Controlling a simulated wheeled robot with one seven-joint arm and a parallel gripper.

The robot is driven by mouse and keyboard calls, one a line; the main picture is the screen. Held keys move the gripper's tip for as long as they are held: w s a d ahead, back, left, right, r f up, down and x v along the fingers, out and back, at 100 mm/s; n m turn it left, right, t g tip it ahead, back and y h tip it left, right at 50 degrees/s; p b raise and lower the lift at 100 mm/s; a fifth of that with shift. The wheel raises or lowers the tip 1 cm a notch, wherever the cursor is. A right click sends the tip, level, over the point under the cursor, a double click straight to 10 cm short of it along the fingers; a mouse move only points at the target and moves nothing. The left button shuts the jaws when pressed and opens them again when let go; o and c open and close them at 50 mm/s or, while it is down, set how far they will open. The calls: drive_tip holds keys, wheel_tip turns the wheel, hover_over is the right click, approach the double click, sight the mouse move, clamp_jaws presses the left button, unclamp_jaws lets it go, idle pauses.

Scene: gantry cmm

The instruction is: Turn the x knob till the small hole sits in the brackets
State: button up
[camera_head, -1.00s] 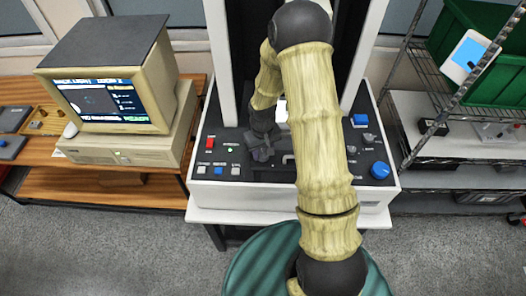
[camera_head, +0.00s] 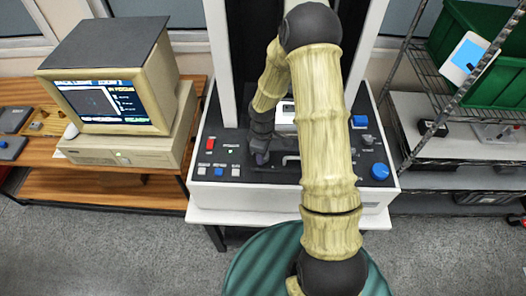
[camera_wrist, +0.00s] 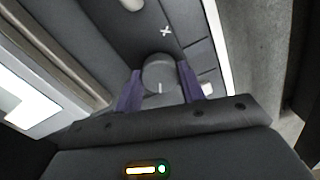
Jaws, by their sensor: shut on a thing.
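The x knob (camera_wrist: 158,76) is a dark grey round knob with a light pointer line, beside a white X mark on the panel in the wrist view. My gripper (camera_head: 262,158) is at the left part of the dark control panel, pointing down. Its two purple fingers stand on either side of the knob in the wrist view and are shut on it. In the head view my gripper hides the knob. The monitor screen (camera_head: 106,102) at left shows a dark picture area and text. The small hole and brackets are too small to make out.
A wire shelf with a green crate (camera_head: 492,62) stands at right. My arm covers the panel's middle.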

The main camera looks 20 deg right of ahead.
drive_tip(key=shift+w+r, duration=0.15)
idle(0.3)
drive_tip(key=o, duration=1)
wheel_tip(320, 180, up, 17)
drive_tip(key=shift+r+b, duration=0.15)
drive_tip(key=shift+b, duration=0.9)
drive_tip(key=shift+s, duration=0.2)
